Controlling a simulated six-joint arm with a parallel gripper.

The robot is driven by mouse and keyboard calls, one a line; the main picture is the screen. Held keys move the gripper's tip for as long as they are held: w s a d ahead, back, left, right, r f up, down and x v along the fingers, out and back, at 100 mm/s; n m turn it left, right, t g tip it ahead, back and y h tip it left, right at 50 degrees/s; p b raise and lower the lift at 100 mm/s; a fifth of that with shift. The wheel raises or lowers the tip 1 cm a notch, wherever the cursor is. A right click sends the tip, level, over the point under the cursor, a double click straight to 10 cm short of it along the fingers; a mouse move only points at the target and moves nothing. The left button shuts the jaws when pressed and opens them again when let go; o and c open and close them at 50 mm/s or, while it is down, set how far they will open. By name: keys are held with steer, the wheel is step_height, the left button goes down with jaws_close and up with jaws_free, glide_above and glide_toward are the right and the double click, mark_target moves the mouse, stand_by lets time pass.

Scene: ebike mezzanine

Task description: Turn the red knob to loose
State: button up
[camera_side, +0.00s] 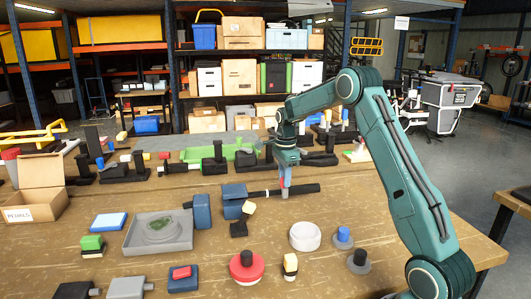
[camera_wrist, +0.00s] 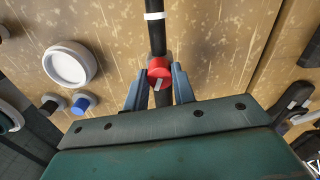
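The red knob (camera_wrist: 159,70) sits on a black bar-shaped tool lying on the workbench, with a pale pointer mark on it slanting down to the left in the wrist view. It shows small between my fingers in the side view (camera_side: 282,182). My gripper (camera_wrist: 159,75) points down over the bar, one finger on each side of the knob. Both fingertips are very close to the knob's sides; whether they touch is too fine to tell. The side view also shows my gripper (camera_side: 284,188) low at the bar. The knob's scale markings cannot be made out.
A white round dish (camera_side: 305,236), a blue-topped peg (camera_side: 343,237) and a red disc with a black knob (camera_side: 247,266) stand in front. A blue block (camera_side: 234,200) is just left of the gripper. A grey tray (camera_side: 158,232) lies further left.

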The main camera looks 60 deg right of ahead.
steer(key=shift+c, duration=0.7)
